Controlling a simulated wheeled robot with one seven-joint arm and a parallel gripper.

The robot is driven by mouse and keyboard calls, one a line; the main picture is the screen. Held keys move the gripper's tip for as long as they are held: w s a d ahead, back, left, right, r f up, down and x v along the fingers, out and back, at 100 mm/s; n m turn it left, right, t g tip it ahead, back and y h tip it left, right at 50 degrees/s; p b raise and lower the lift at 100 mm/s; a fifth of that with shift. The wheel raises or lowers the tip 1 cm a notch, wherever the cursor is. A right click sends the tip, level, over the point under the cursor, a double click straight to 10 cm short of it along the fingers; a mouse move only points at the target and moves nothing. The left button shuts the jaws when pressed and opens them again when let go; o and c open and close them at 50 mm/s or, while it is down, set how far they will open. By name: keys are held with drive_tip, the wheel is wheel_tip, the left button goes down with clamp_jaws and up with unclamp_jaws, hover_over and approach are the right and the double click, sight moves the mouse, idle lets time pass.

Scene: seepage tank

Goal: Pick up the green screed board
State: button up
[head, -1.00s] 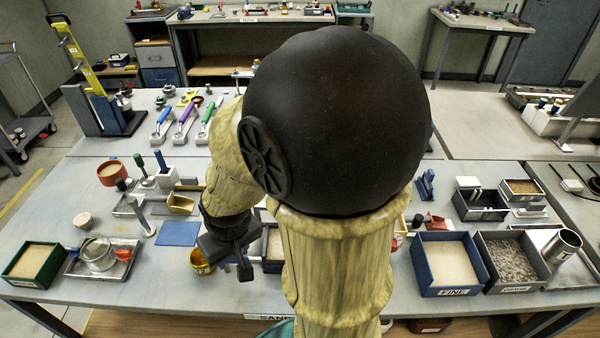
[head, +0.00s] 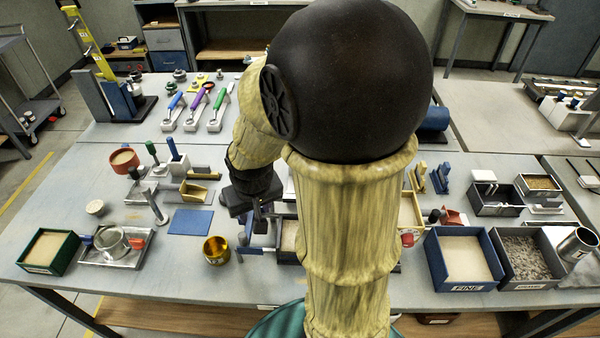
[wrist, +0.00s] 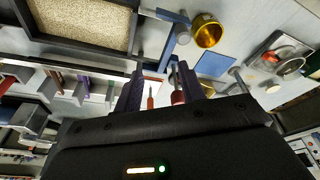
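I cannot make out a green screed board in either view. My arm hides the middle of the table in the head view. Small upright pieces, one yellowish (head: 418,176) and one blue (head: 440,178), stand just right of my arm there; I cannot tell whether they are screed boards. My gripper (head: 250,214) is over the middle of the table, right of the blue mat (head: 191,221). In the wrist view my gripper (wrist: 161,92) has its fingers apart, with nothing visibly held. A thin red-handled tool (wrist: 150,98) and a dark red piece (wrist: 177,94) show beyond the gap.
A gold cup (head: 216,250) stands near my gripper. Trowels with blue, purple and green (head: 218,100) handles rest on white stands at the back. A FINE sand box (head: 461,288) is at front right. A green sand box (head: 67,257) is at front left.

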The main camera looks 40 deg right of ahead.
drive_tip(key=w+d+r+m+p, duration=0.1)
drive_tip(key=w+d+r+m, duration=0.1)
drive_tip(key=d, duration=0.4)
drive_tip(key=w+d+r+m+h, duration=0.1)
drive_tip(key=w+d+m, duration=0.1)
drive_tip(key=w+d, duration=0.2)
drive_tip(key=w+d+r+m+h+p, duration=0.1)
drive_tip(key=w+d, duration=0.3)
drive_tip(key=d, duration=0.4)
drive_tip(key=shift+d+r+m+t+p, duration=0.3)
drive_tip(key=shift+d+r+m+p, duration=0.15)
drive_tip(key=shift+r, duration=0.4)
drive_tip(key=shift+w+f, duration=0.1)
drive_tip(key=x, duration=1.2)
drive_tip(key=shift+b, duration=0.35)
drive_tip(key=shift+f, duration=0.1)
drive_tip(key=x, duration=0.5)
drive_tip(key=shift+w, duration=0.1)
